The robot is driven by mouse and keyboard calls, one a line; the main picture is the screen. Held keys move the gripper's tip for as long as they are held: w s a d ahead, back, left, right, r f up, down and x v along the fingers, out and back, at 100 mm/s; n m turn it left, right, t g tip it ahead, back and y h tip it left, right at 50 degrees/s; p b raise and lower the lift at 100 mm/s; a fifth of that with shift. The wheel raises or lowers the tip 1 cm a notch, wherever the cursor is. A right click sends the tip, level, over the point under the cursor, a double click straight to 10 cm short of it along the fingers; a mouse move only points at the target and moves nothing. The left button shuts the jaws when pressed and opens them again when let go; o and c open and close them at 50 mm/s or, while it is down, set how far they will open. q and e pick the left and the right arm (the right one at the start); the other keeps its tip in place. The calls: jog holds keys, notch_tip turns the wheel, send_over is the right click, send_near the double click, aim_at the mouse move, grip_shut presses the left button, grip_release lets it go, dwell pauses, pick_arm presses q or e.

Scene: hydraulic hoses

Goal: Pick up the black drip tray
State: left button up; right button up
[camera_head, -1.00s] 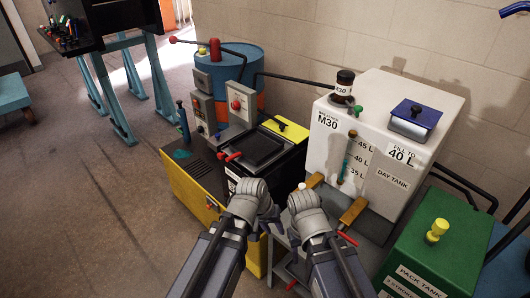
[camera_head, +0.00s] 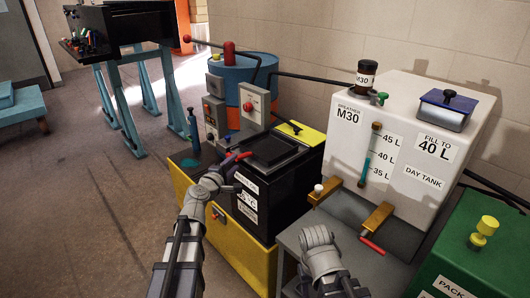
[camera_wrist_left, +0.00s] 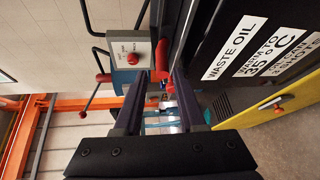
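The black waste oil tank (camera_head: 247,200) has a flat, dark, square tray-like piece (camera_head: 272,149) on its top; I cannot tell whether this is the drip tray. My left gripper (camera_head: 228,172) is at the tank's left front corner, close to a red-tipped lever (camera_head: 236,156). In the left wrist view, my left gripper (camera_wrist_left: 164,88) has its two fingers apart, with the red lever (camera_wrist_left: 162,62) just beyond them and the tank's white labels (camera_wrist_left: 235,47) to the right. My right arm's wrist is low at the front, its fingers hidden from view.
The white day tank (camera_head: 400,150) stands right, with brass taps (camera_head: 377,218) at its front. A green pack tank (camera_head: 470,245) is at the far right. A blue drum (camera_head: 240,75) stands behind.

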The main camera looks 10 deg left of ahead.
aim_at(237, 160)
pick_arm(q)
jog(key=shift+f+b+x, duration=0.2)
jog(key=shift+b+x, duration=0.4)
jog(key=shift+x, duration=2.6)
jog(key=shift+s+a, duration=0.1)
jog(key=shift+a, duration=0.05)
jog(key=shift+c, duration=0.2)
grip_shut()
